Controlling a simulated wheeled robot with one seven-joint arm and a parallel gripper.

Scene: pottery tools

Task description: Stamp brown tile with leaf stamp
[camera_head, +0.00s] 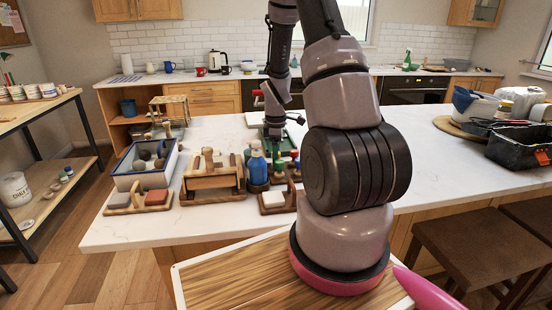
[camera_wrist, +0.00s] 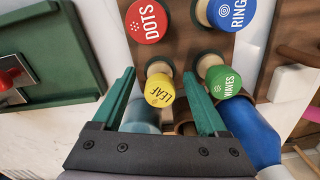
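The leaf stamp (camera_wrist: 159,90) has a round yellow top marked LEAF. It stands upright in a brown wooden holder (camera_wrist: 186,60) beside the red DOTS stamp (camera_wrist: 147,20), blue RING stamp (camera_wrist: 228,12) and green WAVES stamp (camera_wrist: 222,82). My gripper (camera_wrist: 157,72) is open, its green fingers on either side of the yellow top with gaps showing. In the head view my gripper (camera_head: 275,137) points down over the counter near the stamps. A reddish-brown tile (camera_head: 157,197) lies on a small wooden board at the counter's left front; it may be the brown tile.
A blue bottle (camera_wrist: 250,130) stands close to the right finger. A green frame with a red part (camera_wrist: 45,60) is at the left. A wooden tool box (camera_head: 213,182), a bin of round items (camera_head: 145,170) and a small tile board (camera_head: 273,200) crowd the counter's front.

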